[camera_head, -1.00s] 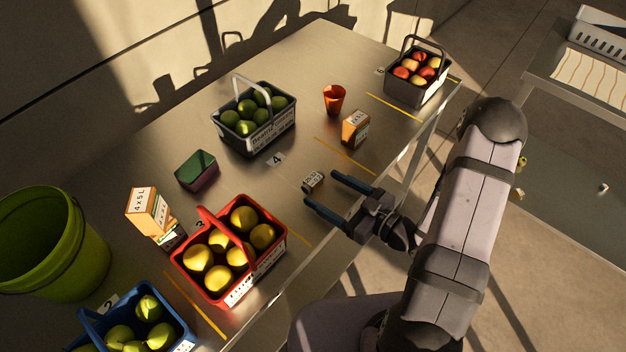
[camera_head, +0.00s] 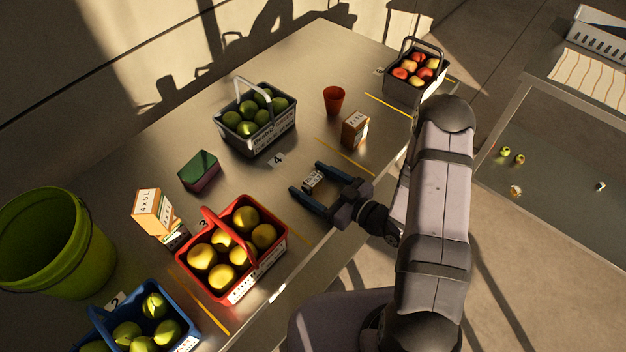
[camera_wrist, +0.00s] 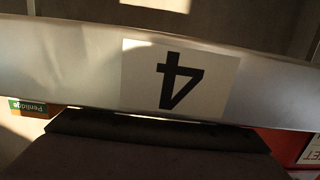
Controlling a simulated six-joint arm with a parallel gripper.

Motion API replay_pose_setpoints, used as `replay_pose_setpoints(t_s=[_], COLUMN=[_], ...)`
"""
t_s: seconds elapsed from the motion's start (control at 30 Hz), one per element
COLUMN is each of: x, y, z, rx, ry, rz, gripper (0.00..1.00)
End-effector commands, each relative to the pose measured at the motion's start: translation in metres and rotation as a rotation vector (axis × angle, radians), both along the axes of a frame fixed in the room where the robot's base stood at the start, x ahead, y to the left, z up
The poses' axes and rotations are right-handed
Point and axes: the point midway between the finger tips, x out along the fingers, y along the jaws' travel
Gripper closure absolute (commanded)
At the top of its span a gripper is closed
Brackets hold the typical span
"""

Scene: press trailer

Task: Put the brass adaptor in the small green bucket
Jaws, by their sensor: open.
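The green bucket (camera_head: 50,245) stands upright at the left of the table in the head view, its inside partly visible and dark. I cannot make out a brass adaptor in either current view. My gripper (camera_head: 306,178) is open low over the table's near edge, pointing left. In the wrist view a dark shape fills the bottom and the fingers do not show clearly.
A red basket of yellow fruit (camera_head: 221,294) stands left of my gripper. A dark basket of green fruit (camera_head: 266,144), an orange cup (camera_head: 334,100) and an orange box (camera_head: 355,130) stand behind. A green-topped block (camera_head: 199,171) and stacked boxes (camera_head: 152,212) are left. A 4 card shows in the wrist view (camera_wrist: 215,80).

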Motion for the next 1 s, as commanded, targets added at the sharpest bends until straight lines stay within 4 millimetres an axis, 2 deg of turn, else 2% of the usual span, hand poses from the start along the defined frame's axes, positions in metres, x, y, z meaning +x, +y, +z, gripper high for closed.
replay_pose_setpoints(t_s=[0.07,0.23,0.3,0.73,1.0], x=[0.000,0.000,0.000,0.000,0.000], y=[0.000,0.000,0.000,0.000,0.000], z=[0.000,0.000,0.000,0.005,0.026], rx=[0.000,0.000,0.001,0.000,0.000], ry=[0.000,0.000,-0.001,-0.001,-0.004], rz=[0.000,0.000,0.000,0.000,-0.001], gripper=[0.31,0.71,0.80,0.80,0.80])
